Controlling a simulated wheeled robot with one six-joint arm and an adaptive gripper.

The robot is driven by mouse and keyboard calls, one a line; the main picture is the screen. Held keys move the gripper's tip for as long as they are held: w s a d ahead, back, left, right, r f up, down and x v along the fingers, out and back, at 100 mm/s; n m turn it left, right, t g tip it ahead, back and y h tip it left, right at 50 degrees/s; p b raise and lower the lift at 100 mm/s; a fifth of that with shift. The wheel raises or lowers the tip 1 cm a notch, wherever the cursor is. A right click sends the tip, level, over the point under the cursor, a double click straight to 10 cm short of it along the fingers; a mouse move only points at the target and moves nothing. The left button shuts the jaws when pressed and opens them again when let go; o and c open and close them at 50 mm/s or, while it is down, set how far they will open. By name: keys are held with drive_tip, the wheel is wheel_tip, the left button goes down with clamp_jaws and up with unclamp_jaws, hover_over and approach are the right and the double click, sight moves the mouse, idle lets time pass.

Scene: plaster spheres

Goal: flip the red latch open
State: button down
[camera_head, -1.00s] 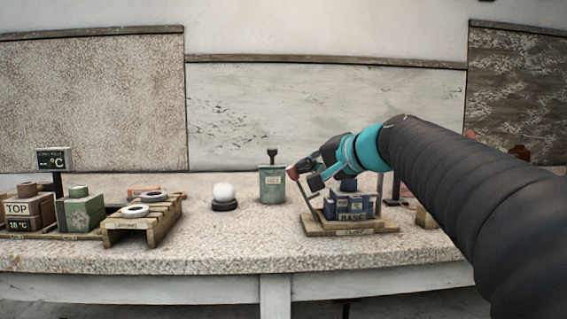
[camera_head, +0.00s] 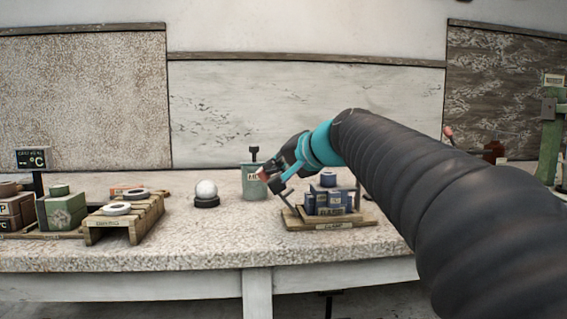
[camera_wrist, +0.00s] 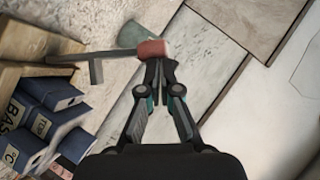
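The latch is a thin grey bar with a red end (camera_wrist: 152,48), seen in the wrist view just beyond my fingertips. In the head view its red end (camera_head: 264,174) is at the upper left of the bar, which slopes up and left from the wooden base (camera_head: 350,226). My gripper (camera_head: 273,176) is beside the red end; in the wrist view its fingertips (camera_wrist: 161,64) are drawn together and seem to touch the red end's near edge. The red end lies across the tips, not clearly between them.
Blue blocks (camera_head: 328,201) stand on the base. A green canister (camera_head: 254,184) stands behind the latch. A white sphere on a dark ring (camera_head: 206,202) and a wooden rack (camera_head: 92,228) are farther left. The table front is clear.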

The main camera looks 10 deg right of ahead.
drive_tip(key=shift+f, duration=0.1)
drive_tip(key=w+d+r+v, duration=0.1)
drive_tip(key=r+v, duration=0.1)
drive_tip(key=v, duration=1.1)
drive_tip(key=shift+w+d+p, duration=0.3)
drive_tip(key=shift+d+p, duration=0.05)
drive_tip(key=shift+p, duration=0.1)
drive_tip(key=s+a+f+n+g+h, duration=0.1)
drive_tip(key=s+f, duration=0.5)
drive_tip(key=f, duration=0.6)
drive_tip(key=s+a+f+n+g+h+p, duration=0.1)
drive_tip(key=s+a+f+n+g+h, duration=0.1)
drive_tip(key=s+f, duration=0.5)
drive_tip(key=s+a+f+n+g+h+p, duration=0.1)
drive_tip(key=s+f+n+g, duration=0.3)
drive_tip(key=f, duration=1.3)
drive_tip(key=s+h, duration=0.1)
drive_tip(key=s, duration=0.2)
drive_tip(key=shift+a, duration=0.3)
